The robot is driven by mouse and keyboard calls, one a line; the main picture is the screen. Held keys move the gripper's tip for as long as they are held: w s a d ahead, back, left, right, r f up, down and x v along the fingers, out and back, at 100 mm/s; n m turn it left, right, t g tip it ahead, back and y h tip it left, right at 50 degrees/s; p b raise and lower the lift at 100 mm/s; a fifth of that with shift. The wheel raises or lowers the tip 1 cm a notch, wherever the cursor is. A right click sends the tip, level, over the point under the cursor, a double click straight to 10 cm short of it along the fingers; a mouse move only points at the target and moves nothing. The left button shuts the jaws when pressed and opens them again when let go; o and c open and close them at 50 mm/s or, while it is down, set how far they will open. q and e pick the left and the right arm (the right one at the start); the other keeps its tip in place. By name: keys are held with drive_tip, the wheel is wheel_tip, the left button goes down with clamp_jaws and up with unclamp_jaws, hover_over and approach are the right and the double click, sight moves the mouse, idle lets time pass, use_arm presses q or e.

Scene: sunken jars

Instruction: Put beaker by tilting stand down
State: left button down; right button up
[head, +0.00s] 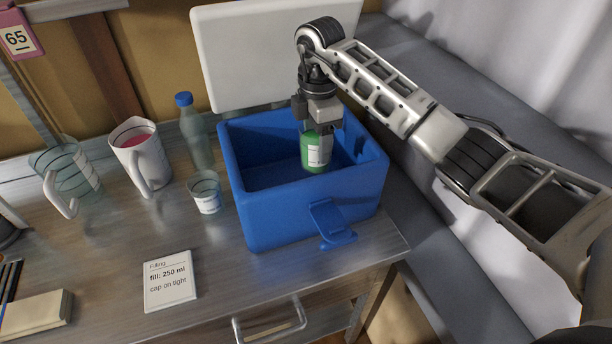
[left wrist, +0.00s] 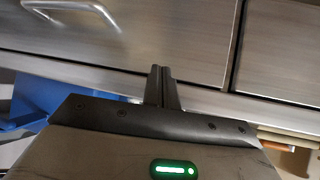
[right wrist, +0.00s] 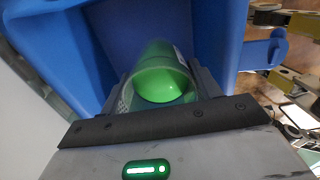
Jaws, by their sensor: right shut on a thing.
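A green container with a white label (head: 316,152) is upright in the open blue box (head: 308,214). My right gripper (head: 318,122) is above it and shut on its upper part. In the right wrist view the green container (right wrist: 163,80) shows a round rim between the fingers, with the blue box around it. Whether its base touches the box floor is hidden. A small clear beaker with a white label (head: 206,194) stands left of the box. I cannot make out a tilting stand. My left gripper (left wrist: 163,72) is shut and empty, in front of the drawer fronts.
A clear bottle with a blue cap (head: 195,135), a white jug with pink contents (head: 140,158) and a glass jug (head: 72,172) stand at the back left. A card (head: 171,281) lies on the table (head: 215,290). The box's white lid (head: 250,60) stands open behind.

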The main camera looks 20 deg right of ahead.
sight(316, 171)
wheel_tip(316, 171, down, 5)
drive_tip(key=shift+f+b, duration=0.2)
drive_tip(key=shift+b, duration=0.55)
wheel_tip(316, 171, down, 3)
drive_tip(key=b, duration=0.3)
drive_tip(key=shift+f, duration=0.2)
use_arm(q)
drive_tip(key=shift+w+d+f, duration=0.1)
drive_tip(key=shift+d+f, duration=0.15)
drive_tip(key=shift+f, duration=0.35)
drive_tip(key=shift+w+d+f, duration=0.1)
drive_tip(key=shift+d+f, duration=0.1)
drive_tip(key=shift+f, duration=0.35)
use_arm(e)
drive_tip(key=shift+f, duration=0.2)
drive_tip(key=shift+r, duration=0.15)
use_arm(q)
drive_tip(key=shift+s+r, duration=0.1)
drive_tip(key=shift+r, duration=0.1)
drive_tip(key=shift+f, duration=0.1)
use_arm(e)
drive_tip(key=o, duration=1.1)
drive_tip(key=shift+f, duration=0.2)
drive_tip(key=shift+r, duration=0.15)
